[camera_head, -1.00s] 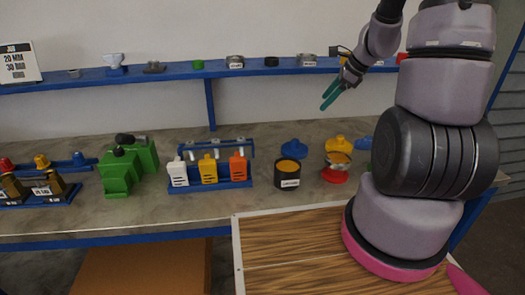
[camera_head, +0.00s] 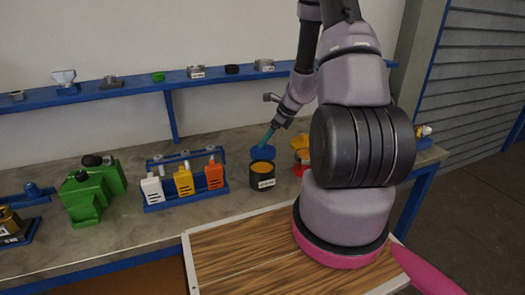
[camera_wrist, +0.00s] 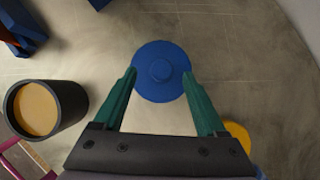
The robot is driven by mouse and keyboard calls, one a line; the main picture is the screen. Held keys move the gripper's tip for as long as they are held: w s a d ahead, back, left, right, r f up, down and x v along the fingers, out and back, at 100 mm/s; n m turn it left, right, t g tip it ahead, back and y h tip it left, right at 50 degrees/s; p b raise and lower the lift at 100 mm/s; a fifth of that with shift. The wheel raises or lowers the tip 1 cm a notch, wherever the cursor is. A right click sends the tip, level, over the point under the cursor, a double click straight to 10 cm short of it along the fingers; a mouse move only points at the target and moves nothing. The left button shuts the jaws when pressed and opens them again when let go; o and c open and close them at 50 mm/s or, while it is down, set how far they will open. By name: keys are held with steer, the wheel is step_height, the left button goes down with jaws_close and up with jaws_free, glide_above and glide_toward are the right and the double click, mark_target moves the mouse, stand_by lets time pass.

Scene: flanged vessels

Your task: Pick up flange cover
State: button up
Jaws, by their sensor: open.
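A blue round flange cover (camera_wrist: 161,66) with a raised centre knob lies on the workbench in the wrist view. In the head view the blue cover (camera_head: 262,153) sits just behind a dark vessel (camera_head: 262,175) with an orange-yellow inside. My gripper (camera_wrist: 160,84) is open, its green fingers pointing at the cover, one on each side of its near part. I cannot tell how high the fingertips are above the bench. In the head view my gripper (camera_head: 268,138) is above the blue cover. The vessel (camera_wrist: 46,109) stands left of the cover in the wrist view.
A yellow item (camera_wrist: 238,134) lies right of my gripper, partly hidden by it. A rack with white, yellow and orange blocks (camera_head: 184,181) and green machines (camera_head: 92,187) stand left on the bench. A blue shelf (camera_head: 130,88) runs along the wall.

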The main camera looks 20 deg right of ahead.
mark_target(263, 149)
steer(key=x, duration=0.4)
steer(key=shift+w, duration=0.2)
steer(key=shift+r, duration=0.1)
jaws_close()
